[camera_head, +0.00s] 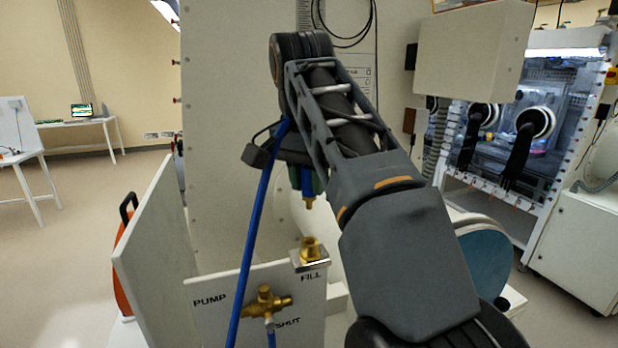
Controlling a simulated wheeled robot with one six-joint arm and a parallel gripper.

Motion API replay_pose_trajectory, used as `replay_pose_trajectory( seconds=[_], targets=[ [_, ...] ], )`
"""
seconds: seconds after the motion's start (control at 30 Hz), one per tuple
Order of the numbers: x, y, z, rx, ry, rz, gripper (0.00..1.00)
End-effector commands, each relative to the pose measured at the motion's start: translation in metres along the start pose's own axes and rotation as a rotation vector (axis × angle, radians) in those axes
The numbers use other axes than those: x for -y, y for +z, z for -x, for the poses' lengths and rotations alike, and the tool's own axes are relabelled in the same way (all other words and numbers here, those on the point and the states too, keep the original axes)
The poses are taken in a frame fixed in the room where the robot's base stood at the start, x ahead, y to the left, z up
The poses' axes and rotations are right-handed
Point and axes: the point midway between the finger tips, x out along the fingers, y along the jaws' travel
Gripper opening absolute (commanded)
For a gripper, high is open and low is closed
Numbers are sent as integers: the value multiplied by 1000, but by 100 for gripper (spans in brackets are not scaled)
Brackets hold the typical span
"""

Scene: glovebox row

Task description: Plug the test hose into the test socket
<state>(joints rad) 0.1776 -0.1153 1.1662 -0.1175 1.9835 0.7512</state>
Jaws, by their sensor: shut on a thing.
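My gripper (290,158) is at the middle of the view, partly hidden behind my own arm, and is shut on the test hose's end. That end has a blue and green body with a brass tip (308,197) that points down. The blue test hose (256,225) slants down to the lower left, passing in front of the panel. A brass socket (311,250) stands upright on a small block above the word FILL. The brass tip is above this socket, and a gap shows between them. I can read no label naming a test socket.
A brass valve (266,303) sits on the white panel (205,318), between the words PUMP and SHUT. A white board (155,255) stands at its left. A large pale wall (225,120) is behind the gripper. A glovebox (525,130) stands at the right.

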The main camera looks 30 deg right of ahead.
Motion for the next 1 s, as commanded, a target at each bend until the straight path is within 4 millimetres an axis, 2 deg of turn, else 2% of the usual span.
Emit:
replay_pose_trajectory(
  seconds=[0.6,1.0],
  targets=[
    [-1,6,-48,1,1,-4,0],
    [-1,7,-54,0,0,-4,0]
  ],
)
